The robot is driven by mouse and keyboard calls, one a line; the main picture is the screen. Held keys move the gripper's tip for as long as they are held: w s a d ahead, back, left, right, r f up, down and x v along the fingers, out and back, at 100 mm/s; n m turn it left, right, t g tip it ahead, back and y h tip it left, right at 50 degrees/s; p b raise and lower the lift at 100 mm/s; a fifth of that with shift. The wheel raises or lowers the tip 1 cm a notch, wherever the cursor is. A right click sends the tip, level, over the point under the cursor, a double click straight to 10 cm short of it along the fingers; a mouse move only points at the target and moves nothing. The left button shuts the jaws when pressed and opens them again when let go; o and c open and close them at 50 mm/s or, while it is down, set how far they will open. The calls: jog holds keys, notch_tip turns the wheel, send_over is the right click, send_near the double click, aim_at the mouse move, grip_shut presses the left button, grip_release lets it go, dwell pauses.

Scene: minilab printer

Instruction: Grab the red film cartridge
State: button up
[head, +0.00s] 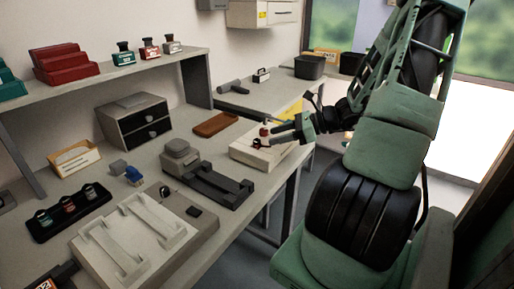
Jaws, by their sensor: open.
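A small red item with a dark top (149,48) stands upright on the raised shelf, between a teal one (123,54) and a grey one (171,44). Another small red item (68,206) sits in a black tray on the bench at left, among similar items. I cannot tell for certain which is the film cartridge. My gripper (283,134) is open at the right end of the bench, above or beside a pale box (258,158), far from both. A small red spot (264,131) shows close to its fingers; its nature is unclear.
The shelf (100,80) also carries a red stepped block (64,65). A grey drawer unit (136,121), a brown tray (215,124), a dark cradle (218,186) and a pale flat device (135,240) crowd the bench. Small bare patches lie between them.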

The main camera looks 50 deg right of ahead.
aim_at(259, 141)
jog(key=x, duration=0.5)
jog(key=shift+d+f, duration=0.1)
jog(key=shift+d, duration=0.15)
jog(key=c, duration=1)
jog(key=shift+c, duration=0.2)
